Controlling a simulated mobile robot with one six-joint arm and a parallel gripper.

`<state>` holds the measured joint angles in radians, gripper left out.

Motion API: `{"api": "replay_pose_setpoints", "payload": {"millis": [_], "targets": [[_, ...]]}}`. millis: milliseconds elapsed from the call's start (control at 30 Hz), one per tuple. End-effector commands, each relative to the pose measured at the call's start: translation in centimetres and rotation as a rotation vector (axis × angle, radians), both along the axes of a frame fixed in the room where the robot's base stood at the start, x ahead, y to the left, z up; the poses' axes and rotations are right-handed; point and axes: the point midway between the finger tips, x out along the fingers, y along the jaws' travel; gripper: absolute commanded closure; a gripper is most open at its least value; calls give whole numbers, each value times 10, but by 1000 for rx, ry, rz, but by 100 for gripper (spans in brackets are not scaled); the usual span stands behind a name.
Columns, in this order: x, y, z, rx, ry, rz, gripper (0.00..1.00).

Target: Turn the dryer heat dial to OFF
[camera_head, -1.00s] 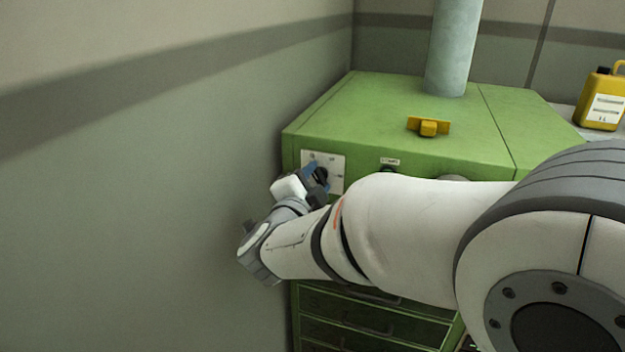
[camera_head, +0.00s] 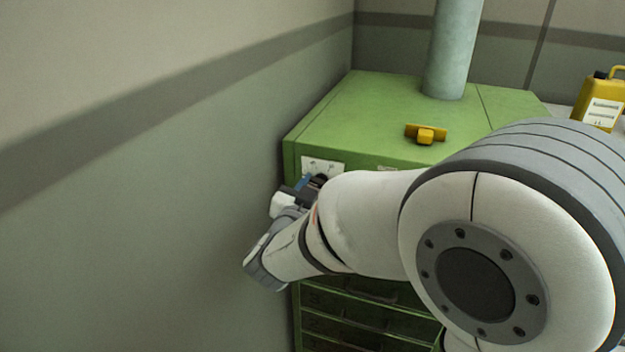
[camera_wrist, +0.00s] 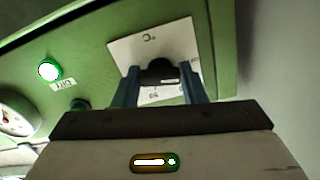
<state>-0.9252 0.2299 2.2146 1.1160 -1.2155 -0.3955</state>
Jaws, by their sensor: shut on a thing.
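The dryer (camera_head: 385,115) is a green cabinet against the wall. Its heat dial is a black knob (camera_wrist: 159,70) on a white plate (camera_wrist: 135,49), seen in the wrist view. The plate's top also shows in the head view (camera_head: 322,166). My gripper (camera_wrist: 160,84) has a blue finger on each side of the knob and is shut on it. In the head view my gripper (camera_head: 312,183) reaches the left end of the front panel and hides the knob. The plate's marks are too small to read, so I cannot tell the dial's setting.
A lit green lamp (camera_wrist: 49,69) and a round gauge (camera_wrist: 14,121) sit on the panel. The wall (camera_head: 190,200) is close on the left. A yellow part (camera_head: 425,134) lies on the dryer top near a grey duct (camera_head: 455,50). A yellow canister (camera_head: 598,103) stands at right.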

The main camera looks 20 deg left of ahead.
Motion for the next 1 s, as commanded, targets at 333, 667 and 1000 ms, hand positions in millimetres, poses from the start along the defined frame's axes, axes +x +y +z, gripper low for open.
{"api": "replay_pose_setpoints", "payload": {"millis": [333, 667, 1000], "targets": [[1, 0, 6, -179, 5, 0, 85], [1, 1, 6, -230, 7, -1, 85], [1, 1, 6, -230, 5, -1, 61]]}}
